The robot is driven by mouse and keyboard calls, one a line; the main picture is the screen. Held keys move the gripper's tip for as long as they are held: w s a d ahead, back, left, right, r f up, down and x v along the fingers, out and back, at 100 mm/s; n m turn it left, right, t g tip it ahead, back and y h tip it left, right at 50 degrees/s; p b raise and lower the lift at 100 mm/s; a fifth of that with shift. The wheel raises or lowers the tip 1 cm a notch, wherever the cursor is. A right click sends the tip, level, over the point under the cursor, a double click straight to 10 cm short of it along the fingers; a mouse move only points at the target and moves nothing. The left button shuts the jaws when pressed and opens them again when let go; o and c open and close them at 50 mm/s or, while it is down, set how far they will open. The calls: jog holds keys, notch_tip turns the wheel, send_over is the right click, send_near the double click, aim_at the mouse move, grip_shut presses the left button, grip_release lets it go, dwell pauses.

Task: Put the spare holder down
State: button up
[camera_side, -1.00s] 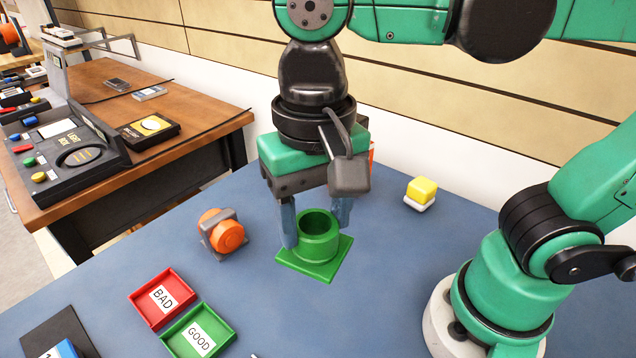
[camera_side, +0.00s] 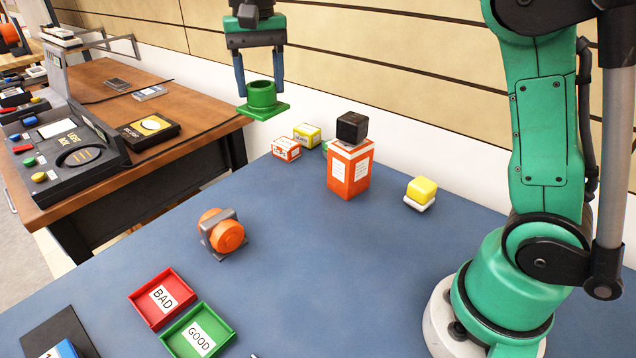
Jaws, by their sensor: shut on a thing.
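A green holder (camera_side: 263,97), a short hollow cylinder on a square base plate, hangs in the air at the upper middle of the side view. My gripper (camera_side: 260,88) points down, with its two blue-grey fingers on either side of the holder's cylinder, shut on it. The holder is roughly level, and its base is clear of any surface. It appears in front of the far wall, beyond the back left part of the blue table (camera_side: 300,270).
An orange box (camera_side: 350,170) with a black cube (camera_side: 352,127) on top stands at the back. Small labelled boxes (camera_side: 287,149) are left of it, and a yellow-white block (camera_side: 420,194) right. BAD (camera_side: 150,318) and GOOD (camera_side: 222,325) trays lie in front. The table's middle is clear.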

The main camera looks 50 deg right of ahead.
jog(key=d+f, duration=0.1)
jog(key=f, duration=0.4)
jog(key=w+d+f, duration=0.1)
jog(key=f, duration=0.5)
jog(key=w+d+f, duration=0.1)
jog(key=f, duration=0.5)
jog(key=shift+d, duration=0.3)
jog(key=shift+f, duration=2)
jog(key=shift+f, duration=0.1)
jog(key=o, duration=1.3)
jog(key=shift+c, duration=0.2)
